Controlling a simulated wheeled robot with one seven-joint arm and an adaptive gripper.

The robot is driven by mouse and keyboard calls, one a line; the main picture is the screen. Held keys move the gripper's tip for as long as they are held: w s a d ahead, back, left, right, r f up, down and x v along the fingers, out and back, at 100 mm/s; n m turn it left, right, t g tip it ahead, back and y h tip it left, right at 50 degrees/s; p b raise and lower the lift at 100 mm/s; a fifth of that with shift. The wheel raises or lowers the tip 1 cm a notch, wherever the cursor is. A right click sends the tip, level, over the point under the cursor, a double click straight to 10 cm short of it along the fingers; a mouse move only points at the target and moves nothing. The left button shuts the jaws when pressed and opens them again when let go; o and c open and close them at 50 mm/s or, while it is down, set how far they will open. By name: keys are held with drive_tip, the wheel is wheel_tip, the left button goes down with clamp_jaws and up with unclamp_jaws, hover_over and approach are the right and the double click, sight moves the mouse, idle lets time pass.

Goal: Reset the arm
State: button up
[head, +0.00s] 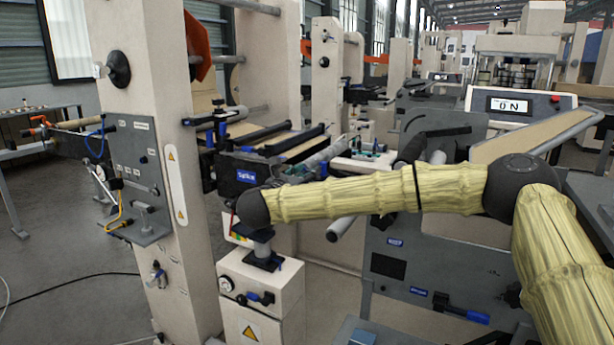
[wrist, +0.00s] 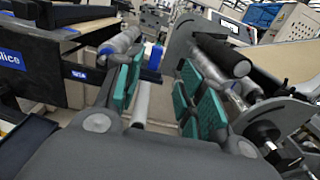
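My arm (head: 370,192) reaches across the head view from the lower right to the left, and its dark wrist joint (head: 252,209) is in front of the splice table (head: 238,177). I cannot make out my gripper's fingers in the head view. In the wrist view my gripper (wrist: 160,88) has its two green-padded fingers spread apart, with a clear gap between them. Nothing is held between the pads. The dark panel of the splice table also shows at the left of the wrist view (wrist: 30,70).
A white cabinet (head: 258,300) stands below my wrist, beside a tall machine column (head: 165,60). Grey rollers (wrist: 205,68) lie beyond the right finger. A grey machine frame (head: 430,265) stands behind my arm. Open floor (head: 60,250) lies at the left.

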drive_tip(key=s+a+f+n+y+p, duration=0.1)
drive_tip(key=s+a+f+n+y, duration=0.1)
drive_tip(key=f+n, duration=0.4)
drive_tip(key=s+a+f+n+y+p, duration=0.1)
drive_tip(key=s+a+f+n+y, duration=0.2)
drive_tip(key=f, duration=0.5)
drive_tip(key=s+a+f+n+y, duration=0.1)
drive_tip(key=s+f+n+y, duration=0.1)
drive_tip(key=f+n, duration=0.4)
drive_tip(key=s+d+f+n+g+y+p, duration=0.25)
drive_tip(key=s+f+n, duration=0.45)
drive_tip(key=s+f, duration=0.45)
drive_tip(key=s+d+f+n+g+y+p, duration=0.15)
drive_tip(key=s+d+f+n+g, duration=0.25)
drive_tip(key=s+f+n, duration=0.7)
drive_tip(key=s+d+f+n+g+h, duration=0.1)
drive_tip(key=s+d+f+n+g, duration=0.1)
drive_tip(key=s+d, duration=0.5)
drive_tip(key=s+d+f+n+g+p, duration=0.1)
drive_tip(key=s+d+f+n+g, duration=0.2)
drive_tip(key=s+d, duration=0.5)
drive_tip(key=s+d+f+n+g+h, duration=0.1)
drive_tip(key=s+d+f+n+g, duration=0.2)
drive_tip(key=s+d, duration=0.5)
drive_tip(key=s+f+g, duration=0.1)
drive_tip(key=s, duration=0.7)
drive_tip(key=shift+f+h+p, duration=0.3)
drive_tip(key=shift+f+p, duration=0.1)
